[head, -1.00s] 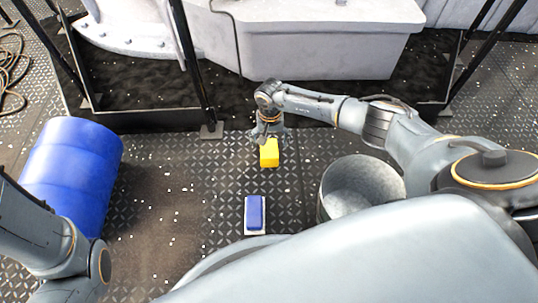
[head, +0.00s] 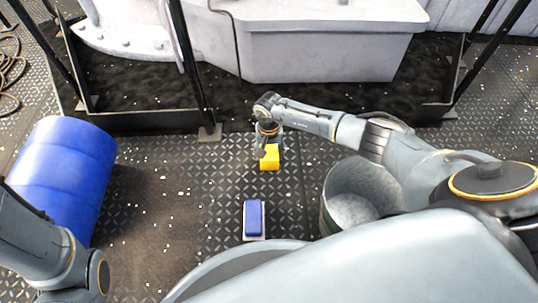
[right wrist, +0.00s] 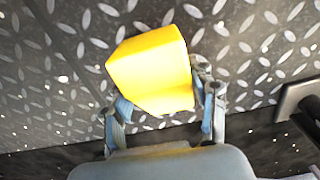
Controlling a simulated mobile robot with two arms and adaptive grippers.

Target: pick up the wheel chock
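The wheel chock is a yellow block (head: 272,159) on the deck near the middle of the head view. It also fills the upper middle of the right wrist view (right wrist: 152,68). My right gripper (head: 267,150) has come down over it. In the right wrist view one finger lies against each side of the chock, and the gripper looks shut on it. The chock's underside is hidden, and it appears to be at deck level. My left arm shows at the lower left of the head view, but its gripper is out of the picture.
A blue box-like thing on a pale base (head: 254,218) lies in front of the chock. A grey metal bucket (head: 335,205) stands to the right. A blue drum (head: 62,172) lies at the left. Dark posts and a low rail (head: 150,120) run behind. Deck left of the chock is clear.

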